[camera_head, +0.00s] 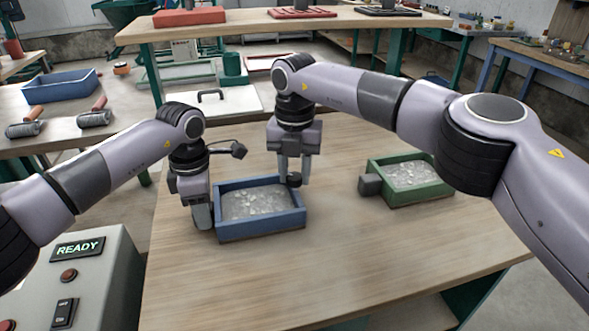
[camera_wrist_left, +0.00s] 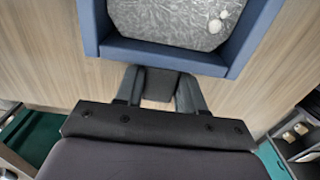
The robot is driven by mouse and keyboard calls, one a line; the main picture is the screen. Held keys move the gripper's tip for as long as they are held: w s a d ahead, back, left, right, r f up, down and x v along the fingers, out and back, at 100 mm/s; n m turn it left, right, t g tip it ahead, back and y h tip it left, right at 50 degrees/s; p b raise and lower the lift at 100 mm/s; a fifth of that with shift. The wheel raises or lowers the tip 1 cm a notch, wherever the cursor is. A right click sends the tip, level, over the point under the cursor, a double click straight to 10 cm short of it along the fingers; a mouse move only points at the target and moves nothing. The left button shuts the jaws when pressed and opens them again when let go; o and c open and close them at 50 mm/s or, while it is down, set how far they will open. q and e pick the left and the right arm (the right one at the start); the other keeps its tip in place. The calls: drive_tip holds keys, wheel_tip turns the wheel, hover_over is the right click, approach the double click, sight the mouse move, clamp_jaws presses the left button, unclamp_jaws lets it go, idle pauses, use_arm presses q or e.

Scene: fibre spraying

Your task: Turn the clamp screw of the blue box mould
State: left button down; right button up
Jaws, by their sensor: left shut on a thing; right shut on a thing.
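The blue box mould (camera_head: 262,228) stands on the wooden table, filled with a pale grey, speckled mass. It also shows in the left wrist view (camera_wrist_left: 165,56). My left gripper (camera_head: 204,214) is at the mould's left side. In the left wrist view its fingers (camera_wrist_left: 159,92) stand on both sides of a dark grey block (camera_wrist_left: 160,83) next to the mould's blue wall. My right gripper (camera_head: 294,181) points down at the mould's far right corner, shut on a small dark round knob (camera_head: 294,179). The screw's thread and angle cannot be made out.
A green box mould (camera_head: 416,193) with similar filling and a grey block on its left stands to the right. The wooden table's (camera_head: 330,270) front is clear.

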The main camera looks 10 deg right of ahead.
sight(296, 176)
drive_tip(key=m, duration=0.5)
drive_tip(key=shift+m, duration=2.6)
drive_tip(key=o, duration=1)
drive_tip(key=shift+o, duration=0.2)
drive_tip(key=shift+r, duration=0.15)
wheel_tip(296, 176, up, 12)
